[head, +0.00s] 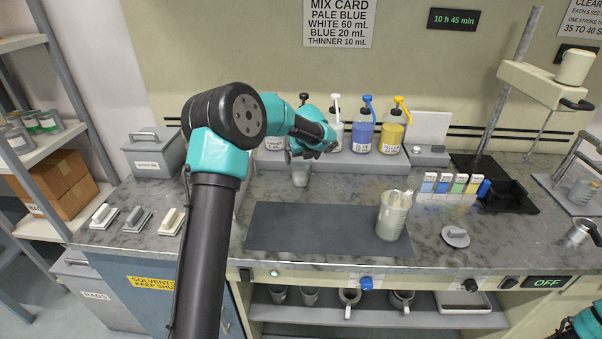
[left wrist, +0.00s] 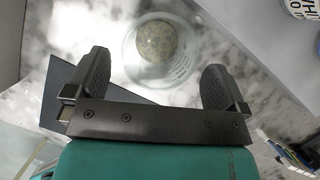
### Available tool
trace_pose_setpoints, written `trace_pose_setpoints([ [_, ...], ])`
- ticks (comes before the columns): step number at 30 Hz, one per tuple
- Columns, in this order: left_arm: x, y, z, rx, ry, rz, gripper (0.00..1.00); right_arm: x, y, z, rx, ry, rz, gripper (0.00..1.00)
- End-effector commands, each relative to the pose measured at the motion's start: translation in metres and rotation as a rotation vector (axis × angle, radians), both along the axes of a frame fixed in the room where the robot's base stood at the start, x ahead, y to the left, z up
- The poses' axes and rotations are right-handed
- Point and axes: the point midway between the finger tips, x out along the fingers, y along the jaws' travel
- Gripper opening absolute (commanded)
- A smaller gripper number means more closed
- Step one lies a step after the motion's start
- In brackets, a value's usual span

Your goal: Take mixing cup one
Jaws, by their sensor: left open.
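A small clear cup (head: 301,177) stands on the counter at the back, just below my left gripper (head: 300,155). In the left wrist view the cup (left wrist: 155,48) is seen from above, around the gap between the fingertips of my left gripper (left wrist: 157,62). The gripper is open, with nothing held. I cannot tell whether the fingers touch the cup. A larger pale cup (head: 393,215) with sticks in it stands on the right part of the dark mat (head: 300,230). No label reading cup one is legible. My right gripper is out of view.
Pump bottles, including blue (head: 363,135) and yellow (head: 391,135), stand on a grey ledge behind the cup. A round lid-like disc (head: 455,237) lies right of the mat. A grey lidded box (head: 154,152) stands at left. The mat's left half is clear.

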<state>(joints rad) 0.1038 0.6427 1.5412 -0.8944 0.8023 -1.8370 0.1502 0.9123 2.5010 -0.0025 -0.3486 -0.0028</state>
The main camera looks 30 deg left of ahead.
Motion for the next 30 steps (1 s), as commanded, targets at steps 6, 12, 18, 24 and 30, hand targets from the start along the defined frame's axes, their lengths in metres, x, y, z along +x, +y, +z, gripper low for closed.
trace_pose_setpoints([
  [6,0.007,0.009,-0.03,0.0,0.003,0.001,1.0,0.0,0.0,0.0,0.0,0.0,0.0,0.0],
  [12,0.013,0.015,-0.046,0.0,0.0,0.0,1.0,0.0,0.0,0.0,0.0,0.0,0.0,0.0],
  [18,0.013,0.015,-0.048,0.0,0.0,0.0,1.0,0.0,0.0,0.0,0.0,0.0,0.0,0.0],
  [24,0.013,0.015,-0.048,0.0,0.0,0.0,1.0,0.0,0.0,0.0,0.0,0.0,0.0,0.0],
  [30,0.013,0.015,-0.048,0.0,0.0,0.0,0.9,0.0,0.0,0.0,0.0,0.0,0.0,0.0],
])
